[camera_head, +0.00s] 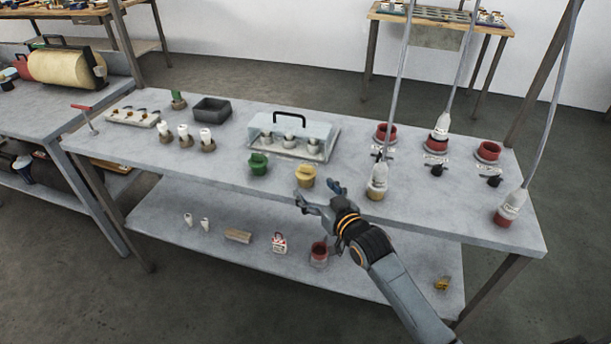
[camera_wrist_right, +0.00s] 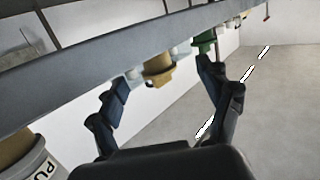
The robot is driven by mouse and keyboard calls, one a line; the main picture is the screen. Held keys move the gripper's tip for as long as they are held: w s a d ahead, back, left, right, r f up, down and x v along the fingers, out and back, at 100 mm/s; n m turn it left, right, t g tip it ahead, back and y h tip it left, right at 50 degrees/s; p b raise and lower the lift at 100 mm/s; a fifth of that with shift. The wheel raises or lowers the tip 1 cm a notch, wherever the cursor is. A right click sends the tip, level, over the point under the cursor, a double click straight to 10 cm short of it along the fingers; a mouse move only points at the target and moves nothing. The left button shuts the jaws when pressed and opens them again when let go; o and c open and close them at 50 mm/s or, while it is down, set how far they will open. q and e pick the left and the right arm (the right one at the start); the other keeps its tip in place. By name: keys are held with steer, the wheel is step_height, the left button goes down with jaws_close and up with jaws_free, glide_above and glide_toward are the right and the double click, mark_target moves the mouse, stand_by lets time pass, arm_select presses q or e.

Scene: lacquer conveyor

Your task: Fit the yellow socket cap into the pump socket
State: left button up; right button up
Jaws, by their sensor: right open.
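The yellow socket cap (camera_head: 305,176) stands on the grey table near its front edge, right of a green cap (camera_head: 259,164). My right gripper (camera_head: 319,195) is open and empty, just in front of the yellow cap and at its right. In the right wrist view, the yellow cap (camera_wrist_right: 158,67) shows beyond and between the spread fingers (camera_wrist_right: 168,84), apart from them. A hanging white plug with a yellowish lower part (camera_head: 377,190) is right of the gripper. A white body lettered "PU" (camera_wrist_right: 40,170) shows at the wrist view's left; I cannot tell which part is the pump socket. My left gripper is out of view.
A clear-lidded case (camera_head: 290,136) with a black handle stands behind the caps. Several red sockets (camera_head: 488,151) and hanging cables crowd the table's right side. A dark tray (camera_head: 211,109) and white pieces stand left. The front left tabletop is clear; a lower shelf (camera_head: 220,255) holds small parts.

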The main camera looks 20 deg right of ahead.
mark_target(310, 179)
steer(key=shift+d+r+x, duration=0.1)
steer(key=shift+d+x, duration=0.05)
steer(key=shift+x, duration=1.55)
steer(key=shift+d+r+x, duration=0.1)
steer(key=shift+d+x, duration=0.05)
steer(key=shift+x, duration=1.5)
steer(key=shift+c, duration=0.2)
steer(key=c, duration=1.1)
steer(key=shift+c, duration=0.2)
steer(key=shift+r, duration=0.15)
